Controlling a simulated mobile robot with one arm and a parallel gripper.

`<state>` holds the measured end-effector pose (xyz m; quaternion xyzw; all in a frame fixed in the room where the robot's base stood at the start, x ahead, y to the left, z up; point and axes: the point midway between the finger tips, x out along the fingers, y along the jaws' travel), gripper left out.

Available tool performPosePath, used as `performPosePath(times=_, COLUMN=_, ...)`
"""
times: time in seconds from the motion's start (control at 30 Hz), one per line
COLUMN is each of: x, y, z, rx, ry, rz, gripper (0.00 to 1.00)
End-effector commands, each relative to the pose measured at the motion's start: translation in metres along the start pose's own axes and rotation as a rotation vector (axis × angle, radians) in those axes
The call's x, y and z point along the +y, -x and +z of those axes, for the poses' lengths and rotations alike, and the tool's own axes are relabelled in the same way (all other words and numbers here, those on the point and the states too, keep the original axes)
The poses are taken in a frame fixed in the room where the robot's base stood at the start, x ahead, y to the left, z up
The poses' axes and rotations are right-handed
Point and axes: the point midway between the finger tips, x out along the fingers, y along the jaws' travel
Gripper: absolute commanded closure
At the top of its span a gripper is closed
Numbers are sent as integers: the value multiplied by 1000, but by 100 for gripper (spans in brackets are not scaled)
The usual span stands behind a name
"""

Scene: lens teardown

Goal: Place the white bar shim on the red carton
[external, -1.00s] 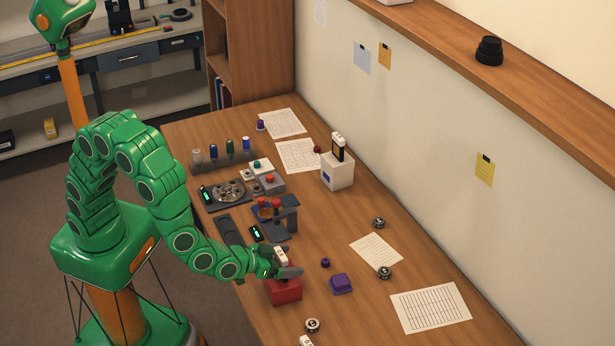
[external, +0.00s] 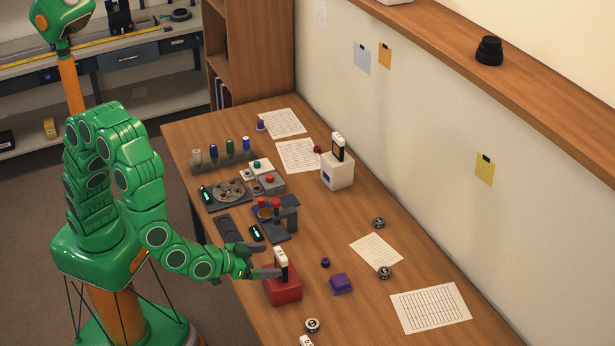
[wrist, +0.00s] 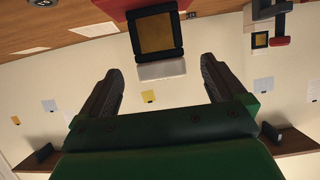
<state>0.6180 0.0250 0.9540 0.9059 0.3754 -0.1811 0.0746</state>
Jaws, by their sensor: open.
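The white bar shim (external: 281,256), a small upright piece with a white top and a dark body, stands on top of the red carton (external: 284,291) near the table's front edge. In the wrist view the shim (wrist: 156,34) shows a tan face in a dark frame and its white end, against the red carton (wrist: 118,8). My gripper (external: 266,259) is open and empty, just left of the shim. In the wrist view the two fingers of my gripper (wrist: 164,68) are spread wide, with the shim ahead of them and clear space on both sides.
A purple block (external: 341,284) and a small purple knob (external: 325,262) lie right of the carton. A white box (external: 337,171) carries a similar white-topped piece. Black devices and coloured buttons stand farther back. A round part (external: 312,325) lies near the front. Papers cover parts of the table's right side.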

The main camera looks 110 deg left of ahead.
Motion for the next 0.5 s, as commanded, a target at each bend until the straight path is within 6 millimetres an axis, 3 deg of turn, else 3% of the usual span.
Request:
performPosePath(times=0.2, x=1, y=28, z=-1, rx=1, ry=3, rz=3, gripper=2)
performPosePath(times=0.5, x=0, y=47, z=0, rx=0, ry=1, rz=1, gripper=2)
